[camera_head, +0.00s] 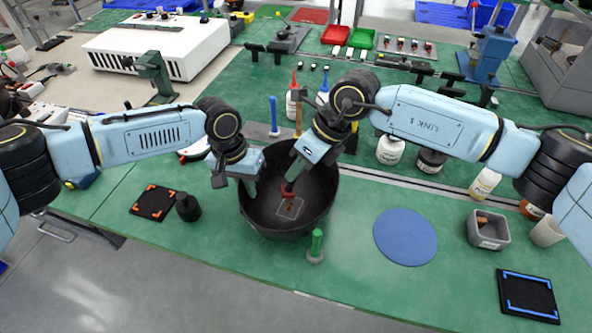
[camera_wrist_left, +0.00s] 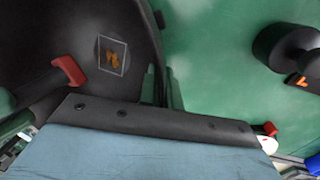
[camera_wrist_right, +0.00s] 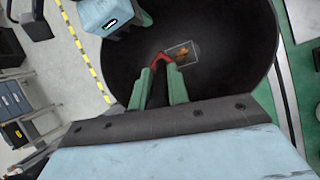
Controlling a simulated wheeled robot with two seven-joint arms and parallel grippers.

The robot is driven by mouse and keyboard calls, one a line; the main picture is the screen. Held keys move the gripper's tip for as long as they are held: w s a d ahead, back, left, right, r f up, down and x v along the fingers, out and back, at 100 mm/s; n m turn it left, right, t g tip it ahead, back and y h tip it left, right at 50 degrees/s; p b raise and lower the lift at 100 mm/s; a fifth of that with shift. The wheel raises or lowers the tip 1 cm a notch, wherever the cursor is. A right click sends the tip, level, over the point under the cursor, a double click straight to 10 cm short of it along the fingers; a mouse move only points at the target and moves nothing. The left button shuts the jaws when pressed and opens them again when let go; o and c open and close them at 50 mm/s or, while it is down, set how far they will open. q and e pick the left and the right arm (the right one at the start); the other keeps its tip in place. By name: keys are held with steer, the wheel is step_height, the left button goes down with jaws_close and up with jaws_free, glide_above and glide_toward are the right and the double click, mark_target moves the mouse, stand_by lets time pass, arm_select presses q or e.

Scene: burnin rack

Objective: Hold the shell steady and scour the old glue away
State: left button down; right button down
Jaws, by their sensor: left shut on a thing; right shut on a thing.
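The shell is a dark round bowl (camera_head: 262,205) standing on the green bench. A pale square outline with an orange-brown glue patch (camera_head: 290,207) is on its inner surface; the patch also shows in the left wrist view (camera_wrist_left: 112,58) and the right wrist view (camera_wrist_right: 181,53). My left gripper (camera_head: 250,187) is shut on the bowl's left rim. My right gripper (camera_head: 295,178) reaches into the bowl and is shut on a red-ended tool (camera_head: 286,190). The tool's red end is beside the patch in the right wrist view (camera_wrist_right: 161,60); contact cannot be told.
A black pad with orange corners (camera_head: 153,203) and a dark knob-like weight (camera_head: 188,207) lie left of the bowl. A green-handled item (camera_head: 316,243) stands close in front. A blue disc (camera_head: 405,236), grey bin (camera_head: 488,230) and blue-marked black pad (camera_head: 528,296) are to the right.

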arm_select(q)
steer(key=shift+f, duration=0.1)
arm_select(e)
steer(key=shift+s+f, duration=0.1)
steer(key=shift+f, duration=0.25)
steer(key=shift+d, duration=0.1)
